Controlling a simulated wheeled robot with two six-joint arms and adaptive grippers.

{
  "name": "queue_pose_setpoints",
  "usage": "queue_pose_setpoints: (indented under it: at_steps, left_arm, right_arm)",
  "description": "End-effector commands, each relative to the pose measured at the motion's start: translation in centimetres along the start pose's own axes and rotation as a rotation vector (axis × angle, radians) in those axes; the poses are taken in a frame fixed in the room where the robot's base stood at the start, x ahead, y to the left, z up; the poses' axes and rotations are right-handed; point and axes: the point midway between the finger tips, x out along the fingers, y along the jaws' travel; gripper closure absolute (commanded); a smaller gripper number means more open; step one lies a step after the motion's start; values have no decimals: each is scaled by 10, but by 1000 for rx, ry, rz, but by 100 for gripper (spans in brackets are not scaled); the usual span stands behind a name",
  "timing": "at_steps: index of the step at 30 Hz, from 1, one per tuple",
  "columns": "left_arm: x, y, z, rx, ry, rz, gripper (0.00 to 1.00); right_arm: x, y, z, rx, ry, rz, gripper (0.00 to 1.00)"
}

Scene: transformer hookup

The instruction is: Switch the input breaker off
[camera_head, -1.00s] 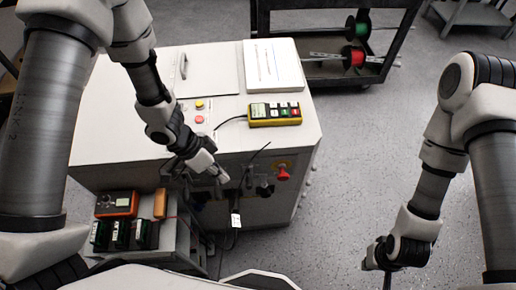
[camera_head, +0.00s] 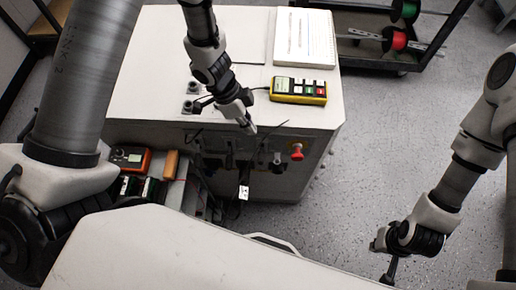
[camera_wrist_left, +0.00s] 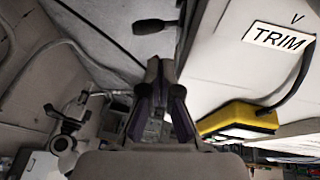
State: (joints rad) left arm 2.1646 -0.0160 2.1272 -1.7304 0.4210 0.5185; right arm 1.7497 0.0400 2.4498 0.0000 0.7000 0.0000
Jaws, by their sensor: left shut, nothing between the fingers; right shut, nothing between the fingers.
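The white cabinet (camera_head: 150,75) stands ahead of me, with dark fittings on its shaded front. I cannot tell which fitting is the input breaker. A red knob (camera_head: 297,152) and a black lever or knob (camera_head: 277,158) sit at the front's right. My left gripper (camera_head: 250,128) is shut and empty at the cabinet's front top edge. In the left wrist view its closed fingers (camera_wrist_left: 160,92) point toward the panel, below a black knob (camera_wrist_left: 155,27) and left of a TRIM label (camera_wrist_left: 278,38). My right gripper (camera_head: 388,277) is shut and empty, low over the floor at right.
A yellow meter (camera_head: 298,90) and a white sheet or binder (camera_head: 304,38) lie on the cabinet top. Two grey round fittings (camera_head: 190,97) sit left of the meter. An orange device (camera_head: 130,158) stands on the lower shelf. A cart with spools (camera_head: 395,39) stands behind. Floor at right is clear.

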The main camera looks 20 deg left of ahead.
Motion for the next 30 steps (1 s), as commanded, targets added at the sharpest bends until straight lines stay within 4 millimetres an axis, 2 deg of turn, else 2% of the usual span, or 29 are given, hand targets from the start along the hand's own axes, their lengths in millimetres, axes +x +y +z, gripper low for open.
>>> queue_pose_setpoints:
  at_steps: [1, 6, 12, 16, 25, 30]
  left_arm:
    - [15, 0, 2, 0, -3, 3, 100]
    - [51, 0, 1, 1, -2, 2, 100]
    - [78, 10, 6, -2, -1, 1, 100]
    - [84, 12, 7, 0, -1, 0, 100]
    - [84, 12, 7, 0, 0, -1, 100]
    - [85, 9, 11, 2, 1, -15, 100]
  right_arm:
    - [6, 0, 0, 0, 0, 0, 100]
    - [12, 0, 0, 0, 0, 0, 100]
    - [15, 0, 0, 0, 0, 0, 100]
    - [16, 0, 0, 0, 0, 0, 100]
    - [16, 0, 0, 0, 0, 0, 100]
    - [24, 0, 0, 0, 0, 0, 100]
